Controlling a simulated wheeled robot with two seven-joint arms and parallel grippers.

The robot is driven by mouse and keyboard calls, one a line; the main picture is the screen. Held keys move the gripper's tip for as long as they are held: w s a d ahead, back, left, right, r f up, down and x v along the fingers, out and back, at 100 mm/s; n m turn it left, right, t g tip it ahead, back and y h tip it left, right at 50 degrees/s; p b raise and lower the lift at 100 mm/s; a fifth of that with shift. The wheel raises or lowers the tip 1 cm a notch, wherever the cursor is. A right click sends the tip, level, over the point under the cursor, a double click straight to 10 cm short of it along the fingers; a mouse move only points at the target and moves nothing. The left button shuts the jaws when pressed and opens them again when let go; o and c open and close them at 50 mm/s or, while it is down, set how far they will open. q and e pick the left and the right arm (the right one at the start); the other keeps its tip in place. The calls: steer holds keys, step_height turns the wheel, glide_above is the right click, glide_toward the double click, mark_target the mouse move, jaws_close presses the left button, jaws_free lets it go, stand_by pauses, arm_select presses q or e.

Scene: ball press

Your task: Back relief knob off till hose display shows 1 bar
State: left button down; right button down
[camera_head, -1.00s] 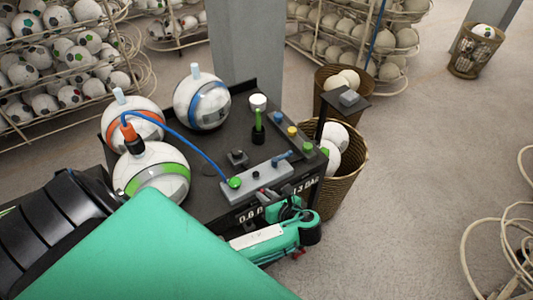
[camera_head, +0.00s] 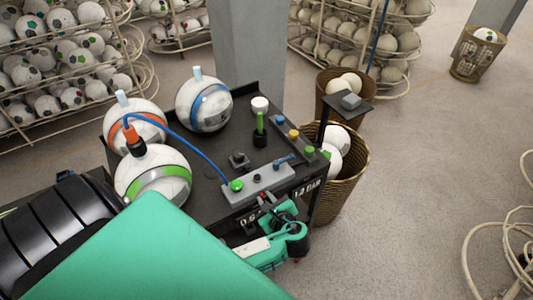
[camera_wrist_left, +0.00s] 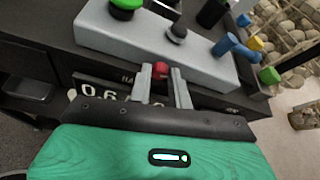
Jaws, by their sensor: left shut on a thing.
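The red relief knob (camera_wrist_left: 160,70) sits on the front side of the grey manifold block (camera_wrist_left: 150,38). My left gripper (camera_wrist_left: 161,88) is shut on the knob, a finger on each side of it. In the head view my left gripper (camera_head: 268,204) reaches the front of the block, and it mostly hides the knob. A display on the bench's front edge (camera_head: 307,187) reads about 1.2 BAR in small digits. Another display (camera_head: 222,219) reads about 0.6, partly covered by my arm. My right gripper is not in view.
A blue hose (camera_head: 185,137) runs from an orange-collared fitting (camera_head: 133,138) to the green knob (camera_head: 236,186) on the block. Several balls stand on the dark bench at left. A wicker basket (camera_head: 345,195) stands close to the bench's right side.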

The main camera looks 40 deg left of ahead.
arm_select(q)
steer(key=c, duration=1.3)
jaws_free()
steer(key=shift+d, duration=0.15)
steer(key=shift+s+d+r, duration=0.1)
steer(key=shift+s+d, duration=0.05)
steer(key=shift+d, duration=0.1)
steer(key=b+v, duration=0.4)
steer(key=v, duration=0.9)
